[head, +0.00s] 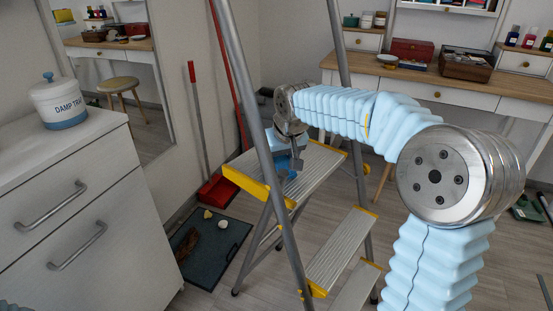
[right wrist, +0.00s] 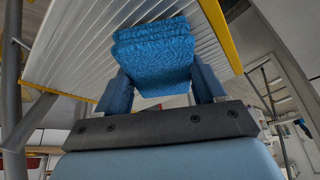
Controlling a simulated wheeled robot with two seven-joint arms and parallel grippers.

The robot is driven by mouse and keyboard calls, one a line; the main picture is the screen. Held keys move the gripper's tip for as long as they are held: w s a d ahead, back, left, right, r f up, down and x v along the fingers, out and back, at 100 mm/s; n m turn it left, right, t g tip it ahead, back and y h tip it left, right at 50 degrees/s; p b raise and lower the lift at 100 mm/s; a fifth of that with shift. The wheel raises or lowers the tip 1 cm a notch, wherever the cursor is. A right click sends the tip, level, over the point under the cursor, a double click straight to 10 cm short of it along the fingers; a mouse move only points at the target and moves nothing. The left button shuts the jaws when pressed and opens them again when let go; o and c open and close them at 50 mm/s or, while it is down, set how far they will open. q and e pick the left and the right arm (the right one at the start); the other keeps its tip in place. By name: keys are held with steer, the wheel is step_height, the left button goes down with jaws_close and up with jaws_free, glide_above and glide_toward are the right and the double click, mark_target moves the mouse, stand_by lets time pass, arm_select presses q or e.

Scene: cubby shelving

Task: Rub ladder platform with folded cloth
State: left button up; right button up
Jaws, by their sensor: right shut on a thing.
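The ladder platform (head: 315,162), ribbed grey metal with yellow ends, is at the top of the stepladder in the middle of the head view. It also fills the upper part of the right wrist view (right wrist: 75,55). My right gripper (head: 292,163) is over the platform's left part, pointing down. In the right wrist view the gripper (right wrist: 163,90) is shut on the blue folded cloth (right wrist: 155,48), whose layers lie against or very close to the ribbed surface. In the head view the cloth is mostly hidden by the gripper. My left gripper is not in view.
The ladder's grey front rail (head: 262,130) rises close beside my right gripper. A white cabinet (head: 80,215) with a lidded canister (head: 58,102) stands left. A red dustpan (head: 217,190) and dark tray (head: 208,245) are on the floor behind. A desk (head: 450,82) stands at the back right.

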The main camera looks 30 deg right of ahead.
steer(key=shift+w+d+p, duration=0.3)
steer(key=shift+w+d, duration=0.1)
steer(key=shift+d, duration=0.5)
steer(key=shift+w+d+p, duration=0.35)
steer(key=shift+w+d, duration=0.1)
steer(key=shift+d, duration=0.4)
steer(key=shift+w+d+p, duration=0.3)
steer(key=shift+w+d, duration=0.1)
steer(key=shift+d, duration=0.5)
steer(key=shift+w+d+p, duration=0.25)
steer(key=shift+w+d, duration=0.05)
steer(key=shift+d, duration=0.3)
steer(key=shift+w+d+p, duration=0.25)
steer(key=shift+d, duration=0.3)
steer(key=shift+w+d+f, duration=0.15)
steer(key=shift+w+d, duration=0.1)
steer(key=shift+d, duration=0.3)
steer(key=shift+r+p, duration=0.35)
step_height(320, 180, up, 4)
steer(key=shift+f+p, duration=0.15)
steer(key=shift+p, duration=0.35)
steer(key=shift+s+r, duration=0.1)
steer(key=shift+r, duration=0.7)
steer(key=shift+r, duration=0.1)
